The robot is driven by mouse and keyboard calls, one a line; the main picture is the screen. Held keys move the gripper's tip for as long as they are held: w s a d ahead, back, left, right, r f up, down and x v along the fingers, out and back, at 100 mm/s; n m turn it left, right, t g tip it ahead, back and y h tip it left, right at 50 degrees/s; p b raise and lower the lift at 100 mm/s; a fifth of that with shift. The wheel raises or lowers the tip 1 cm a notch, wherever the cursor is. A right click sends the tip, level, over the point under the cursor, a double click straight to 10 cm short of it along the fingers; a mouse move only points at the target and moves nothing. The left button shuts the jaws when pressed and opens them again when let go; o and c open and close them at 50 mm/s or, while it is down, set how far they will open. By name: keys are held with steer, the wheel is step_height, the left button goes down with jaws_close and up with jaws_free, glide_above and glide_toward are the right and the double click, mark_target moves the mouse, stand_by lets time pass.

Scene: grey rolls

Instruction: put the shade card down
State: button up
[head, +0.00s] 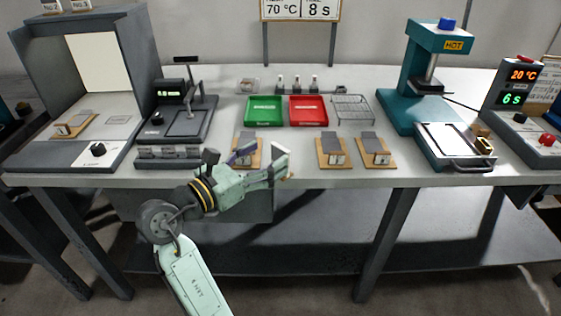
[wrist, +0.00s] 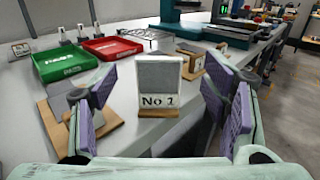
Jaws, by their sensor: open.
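A grey card with a white border and a "No 1" label (wrist: 160,75) stands upright on a small wooden foot in the wrist view. My gripper (wrist: 160,98) is open, its purple pads apart on either side of the card with visible gaps. In the head view my gripper (head: 264,166) is over the front edge of the bench, just in front of the left wooden board. A pale upright panel (head: 281,157) at its fingertips appears to be this card. I cannot tell whether the card's foot touches the bench.
The left wooden board (head: 238,161) is partly hidden by my gripper. Two more boards (head: 332,160) (head: 375,160) lie to the right. A green tray (head: 263,123), a red tray (head: 309,123) and a wire rack (head: 352,123) stand behind. A teal press (head: 395,108) is farther right.

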mark_target(281, 146)
steer(key=shift+p+x, duration=0.35)
steer(key=shift+x, duration=2.35)
steer(key=shift+a, duration=0.1)
steer(key=shift+c, duration=0.5)
steer(key=c, duration=1.2)
steer(key=shift+o, duration=0.2)
steer(key=shift+r, duration=0.15)
